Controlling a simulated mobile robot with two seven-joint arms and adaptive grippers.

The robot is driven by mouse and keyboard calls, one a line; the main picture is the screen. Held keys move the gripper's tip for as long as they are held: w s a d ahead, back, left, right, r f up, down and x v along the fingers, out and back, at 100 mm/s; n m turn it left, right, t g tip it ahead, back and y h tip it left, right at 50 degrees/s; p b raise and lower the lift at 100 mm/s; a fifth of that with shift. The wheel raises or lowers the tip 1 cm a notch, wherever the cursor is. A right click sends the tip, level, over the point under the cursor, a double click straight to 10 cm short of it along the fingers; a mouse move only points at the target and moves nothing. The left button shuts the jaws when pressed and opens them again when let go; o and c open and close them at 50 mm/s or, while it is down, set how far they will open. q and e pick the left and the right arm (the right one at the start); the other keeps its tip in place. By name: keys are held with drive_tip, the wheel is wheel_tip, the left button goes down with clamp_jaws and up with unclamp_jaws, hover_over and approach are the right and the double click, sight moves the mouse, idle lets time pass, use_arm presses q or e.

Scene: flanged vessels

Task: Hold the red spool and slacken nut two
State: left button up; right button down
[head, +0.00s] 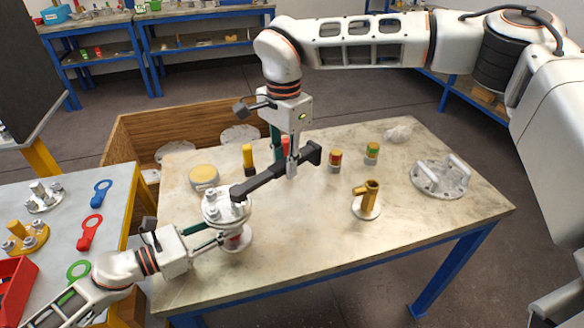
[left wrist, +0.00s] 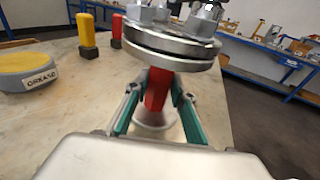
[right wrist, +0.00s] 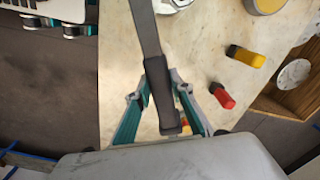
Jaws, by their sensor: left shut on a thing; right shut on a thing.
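The red spool (left wrist: 157,90) stands upright under a grey bolted flange (left wrist: 170,45) in the left wrist view. In the head view the flange (head: 224,208) hides most of the spool. My left gripper (left wrist: 158,98) is shut on the spool, a finger on each side, just below the flange. My right gripper (head: 291,162) is shut on the handle of a long dark wrench (head: 268,178). The wrench slopes down left, its head at the top of the flange. Several nuts (left wrist: 150,14) sit on the flange; which is nut two, and whether the wrench seats on it, I cannot tell.
A brass fitting (head: 367,198) and a plate with two handles (head: 440,179) are to the right. The table's front right is clear. A wooden crate (head: 130,138) stands behind.

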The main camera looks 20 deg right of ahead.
drive_tip(key=shift+r, duration=2.6)
use_arm(q)
drive_tip(key=o, duration=1.1)
drive_tip(key=shift+c, duration=0.2)
drive_tip(key=shift+a, duration=0.1)
drive_tip(key=v, duration=1.2)
use_arm(e)
drive_tip(key=shift+s, duration=0.1)
